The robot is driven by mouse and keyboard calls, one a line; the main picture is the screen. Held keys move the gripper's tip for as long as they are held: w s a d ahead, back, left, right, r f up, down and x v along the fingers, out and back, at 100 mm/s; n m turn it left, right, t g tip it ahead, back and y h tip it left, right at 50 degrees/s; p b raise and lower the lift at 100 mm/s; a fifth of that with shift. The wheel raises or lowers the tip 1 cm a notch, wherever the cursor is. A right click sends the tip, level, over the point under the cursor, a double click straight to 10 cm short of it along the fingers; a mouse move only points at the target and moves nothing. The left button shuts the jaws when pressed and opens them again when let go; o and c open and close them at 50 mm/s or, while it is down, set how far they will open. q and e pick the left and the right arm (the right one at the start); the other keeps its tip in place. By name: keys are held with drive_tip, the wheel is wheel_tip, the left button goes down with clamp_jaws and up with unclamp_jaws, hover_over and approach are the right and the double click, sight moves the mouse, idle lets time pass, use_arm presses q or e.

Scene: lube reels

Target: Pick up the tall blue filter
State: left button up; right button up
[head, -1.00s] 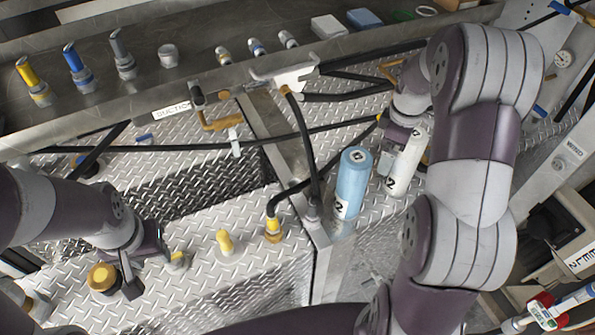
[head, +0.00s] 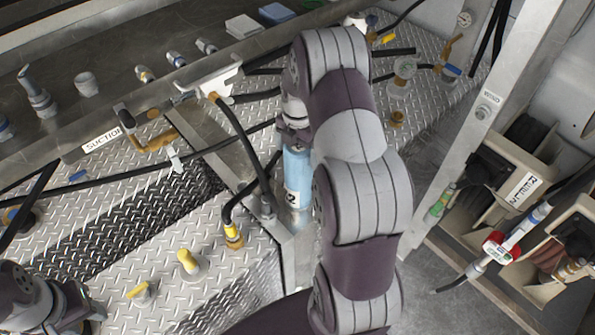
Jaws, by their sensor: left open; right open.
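The tall blue filter (head: 297,172) stands upright on the metal deck near the middle of the head view. It is a light blue cylinder with a dark number on a white label. My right gripper (head: 291,138) is at the filter's top end, pointing down, and is open. Its fingers are mostly hidden by its own wrist, so I cannot tell whether they touch the filter. My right arm covers the area just right of the filter. My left gripper (head: 92,312) is open at the lower left, far from the filter and partly hidden.
Black hoses (head: 240,150) run close to the filter's left side. A metal shelf (head: 110,105) with fittings spans the upper left. Yellow-capped fittings (head: 190,262) stand on the deck. Hose reels (head: 500,185) and a metal post (head: 470,130) are at the right.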

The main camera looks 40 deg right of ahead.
drive_tip(key=shift+d+f, duration=0.3)
drive_tip(key=shift+f, duration=0.65)
drive_tip(key=shift+a, duration=0.1)
drive_tip(key=shift+a+r, duration=0.1)
drive_tip(key=c, duration=1.5)
drive_tip(key=shift+c, duration=0.6)
drive_tip(key=shift+w, duration=0.1)
drive_tip(key=shift+r, duration=0.1)
